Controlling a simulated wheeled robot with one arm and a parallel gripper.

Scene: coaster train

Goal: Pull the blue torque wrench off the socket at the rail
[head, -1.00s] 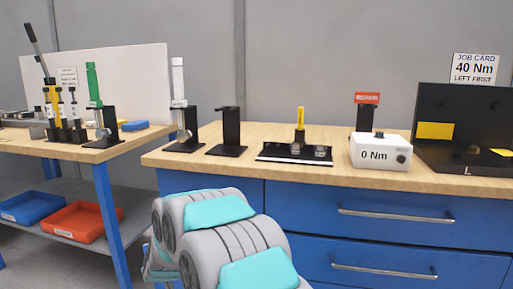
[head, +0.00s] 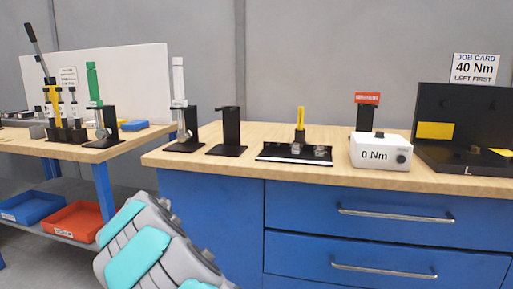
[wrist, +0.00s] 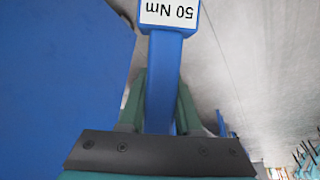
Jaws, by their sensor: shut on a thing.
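The blue torque wrench (wrist: 163,70) is in the wrist view, with a white "50 Nm" label that reads upside down. My gripper (wrist: 160,88) is shut on its blue handle, with a green finger on either side. In the head view only my arm shows, at the bottom left of centre; the gripper and the wrench are out of that view. I cannot make out a rail socket on the wrench's end, as that end is outside the wrist picture.
The wooden workbench (head: 215,165) holds a black stand (head: 230,130), a black tray (head: 268,152) and a white "0 Nm" box (head: 380,152). A side table on the left has tools and lower bins. A blue surface (wrist: 60,80) lies close left of the wrench.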

